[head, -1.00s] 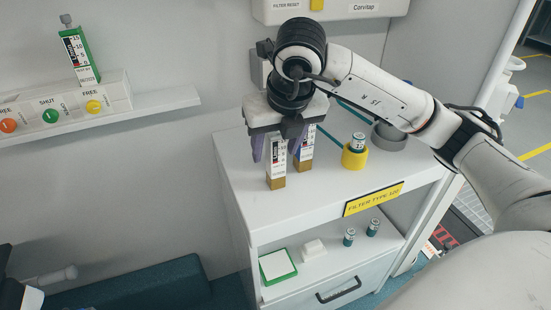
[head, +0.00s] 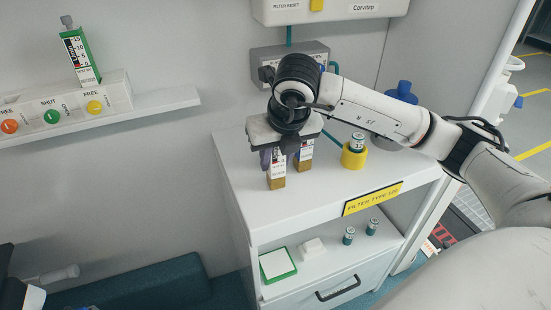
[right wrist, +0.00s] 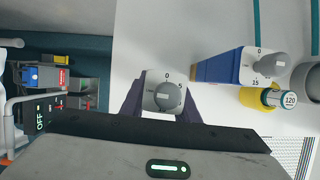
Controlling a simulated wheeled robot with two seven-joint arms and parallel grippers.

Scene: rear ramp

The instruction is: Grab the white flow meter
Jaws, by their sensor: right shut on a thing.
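A white flow meter (head: 277,181) with a brown lower end stands upright on the white cabinet top. My right gripper (head: 279,158) is over it from above, with its purple fingers shut on its upper part. In the right wrist view, the meter's dial top with a grey knob (right wrist: 168,96) sits between the fingers. My left gripper is not in view.
A yellow ring holder (head: 353,158) with a small canister and a grey round holder (head: 385,140) stand to the right on the cabinet. A green flow meter (head: 80,55) stands on the left wall shelf. The cabinet's front left top is clear.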

